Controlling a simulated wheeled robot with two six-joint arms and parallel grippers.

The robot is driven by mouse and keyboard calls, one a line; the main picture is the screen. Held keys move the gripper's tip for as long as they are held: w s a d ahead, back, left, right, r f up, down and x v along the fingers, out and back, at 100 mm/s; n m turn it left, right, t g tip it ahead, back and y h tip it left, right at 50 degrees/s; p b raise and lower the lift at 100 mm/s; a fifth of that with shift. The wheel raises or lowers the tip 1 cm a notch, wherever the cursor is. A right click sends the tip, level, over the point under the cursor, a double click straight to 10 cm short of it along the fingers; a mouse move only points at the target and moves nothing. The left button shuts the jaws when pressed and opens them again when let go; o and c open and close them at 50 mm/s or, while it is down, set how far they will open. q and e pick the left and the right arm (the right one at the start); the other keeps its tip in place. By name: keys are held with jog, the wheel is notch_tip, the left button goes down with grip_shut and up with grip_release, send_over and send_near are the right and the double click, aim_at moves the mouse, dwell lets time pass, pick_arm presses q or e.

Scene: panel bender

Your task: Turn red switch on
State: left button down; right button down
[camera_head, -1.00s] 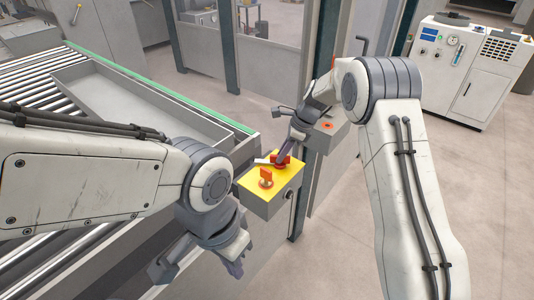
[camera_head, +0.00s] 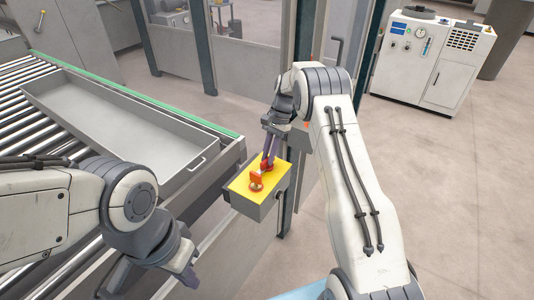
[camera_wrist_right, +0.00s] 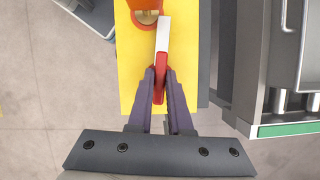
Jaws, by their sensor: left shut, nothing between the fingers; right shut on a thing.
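The red switch (camera_wrist_right: 159,84) has a red grip and a white bar (camera_wrist_right: 163,35), and sits on a yellow-topped box (camera_wrist_right: 130,75). In the head view it is a small red shape (camera_head: 267,168), partly hidden by my right gripper (camera_head: 268,160). In the right wrist view, my right gripper (camera_wrist_right: 164,80) is shut on the red grip, a finger on each side. The white bar points toward an orange knob (camera_wrist_right: 147,5) on the same box, which also shows in the head view (camera_head: 257,181). My left gripper (camera_head: 190,270) is shut and empty at the lower left.
A grey tray (camera_head: 115,118) lies on the roller conveyor (camera_head: 22,105) at left, beside a green edge strip (camera_head: 130,92). A dark post (camera_head: 304,110) stands behind the box. A white cabinet (camera_head: 430,65) is at the back right. The floor at right is clear.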

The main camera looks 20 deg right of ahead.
jog(key=shift+w+r+n+g+h, duration=0.15)
jog(key=shift+n+g+h, duration=0.2)
jog(key=shift+n, duration=1.15)
jog(key=c, duration=0.8)
grip_release()
jog(key=shift+c, duration=0.2)
jog(key=shift+w+r, duration=0.1)
jog(key=shift+r, duration=0.1)
jog(key=p+v, duration=0.4)
jog(key=v, duration=0.6)
